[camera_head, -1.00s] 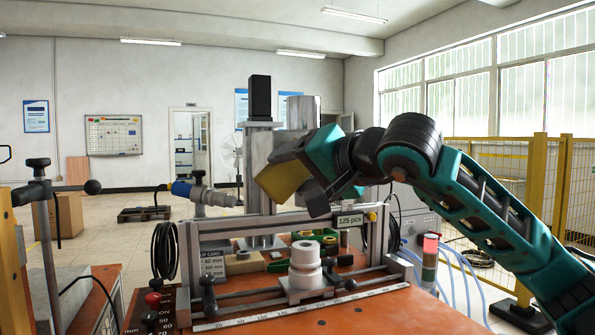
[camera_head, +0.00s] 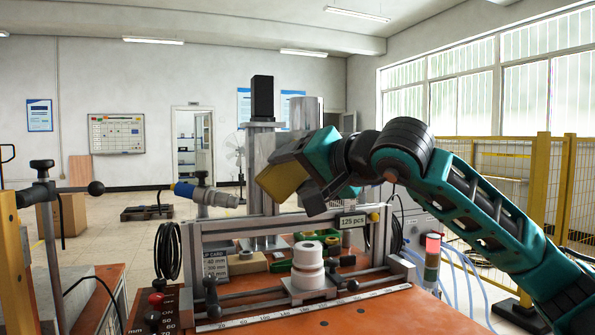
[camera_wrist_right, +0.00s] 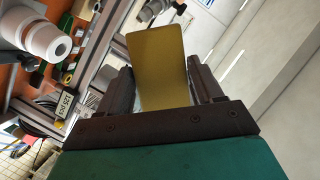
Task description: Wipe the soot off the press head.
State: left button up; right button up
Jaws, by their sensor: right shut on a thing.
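My right gripper (camera_head: 312,190) is shut on a yellow-brown sponge-like block (camera_head: 282,181), raised above the machine frame. In the right wrist view the block (camera_wrist_right: 158,62) stands out between the two dark fingers. The press column (camera_head: 262,150) stands behind, with a black block on top and a grey metal cylinder (camera_head: 306,112) beside it, partly hidden by the gripper. I cannot tell whether the block touches the press. No soot can be made out. My left gripper is not in view.
Below stands a metal frame with a "125 pcs" display (camera_head: 353,221), a white stepped cylinder (camera_head: 308,262) and a ruler (camera_head: 300,308). A blue-and-grey nozzle-like tool (camera_head: 205,192) is at left. A red-topped signal light (camera_head: 432,258) stands at right.

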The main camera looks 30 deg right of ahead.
jog(key=shift+s+d+f+b, duration=0.1)
jog(key=shift+d+b, duration=0.2)
jog(key=shift+d, duration=0.4)
jog(key=shift+s+d+b, duration=0.2)
jog(key=shift+d, duration=0.4)
jog(key=shift+s+d+b, duration=0.15)
jog(key=shift+d, duration=0.4)
